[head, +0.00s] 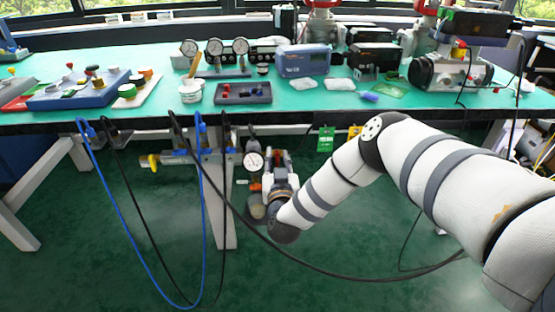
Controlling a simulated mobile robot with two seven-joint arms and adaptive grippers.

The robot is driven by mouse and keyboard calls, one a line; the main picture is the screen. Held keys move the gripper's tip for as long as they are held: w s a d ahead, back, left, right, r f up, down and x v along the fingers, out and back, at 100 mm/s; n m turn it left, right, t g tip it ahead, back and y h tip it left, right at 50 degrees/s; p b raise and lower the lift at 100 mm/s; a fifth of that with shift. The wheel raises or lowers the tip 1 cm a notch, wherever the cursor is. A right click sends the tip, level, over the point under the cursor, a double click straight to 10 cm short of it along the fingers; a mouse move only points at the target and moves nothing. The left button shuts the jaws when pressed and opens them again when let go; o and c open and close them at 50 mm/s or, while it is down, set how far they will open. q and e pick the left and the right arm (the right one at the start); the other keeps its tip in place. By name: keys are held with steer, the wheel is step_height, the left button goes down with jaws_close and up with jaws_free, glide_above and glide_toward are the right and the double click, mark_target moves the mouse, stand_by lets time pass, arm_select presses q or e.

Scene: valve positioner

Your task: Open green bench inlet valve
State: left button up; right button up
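The bench (420,117) has a green top and a dark front edge. Pipework and fittings hang under it, left of the middle. A yellow handle (150,161) sits at the left end of this pipework. A round white gauge (253,161) is further right, with orange and clear parts below it. I cannot tell for sure which fitting is the inlet valve. My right gripper (277,163) reaches under the bench, just right of the gauge. Its fingers point away and are small, so their opening and any contact are unclear. My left gripper is out of view.
Blue (122,245) and black hoses loop down in front of the pipework. A long black cable (340,273) sags across below my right arm. A pale bench leg (224,200) stands behind the hoses. Gauges, trays and instruments crowd the bench top. Green floor is clear at lower left.

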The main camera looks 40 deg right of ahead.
jaws_close()
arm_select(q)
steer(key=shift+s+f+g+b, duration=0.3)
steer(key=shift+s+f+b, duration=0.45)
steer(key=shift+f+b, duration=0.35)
arm_select(e)
steer(key=shift+s+d+f+m, duration=0.25)
steer(key=shift+f+m, duration=0.1)
steer(key=shift+m, duration=2.6)
steer(key=shift+s+d+f+m, duration=0.1)
steer(key=shift+d+f+m, duration=0.25)
steer(key=shift+m, duration=2.55)
steer(key=shift+s+d+f+m, duration=0.2)
steer(key=shift+f+m, duration=0.15)
steer(key=shift+m, duration=2.6)
steer(key=shift+o, duration=1.6)
jaws_free()
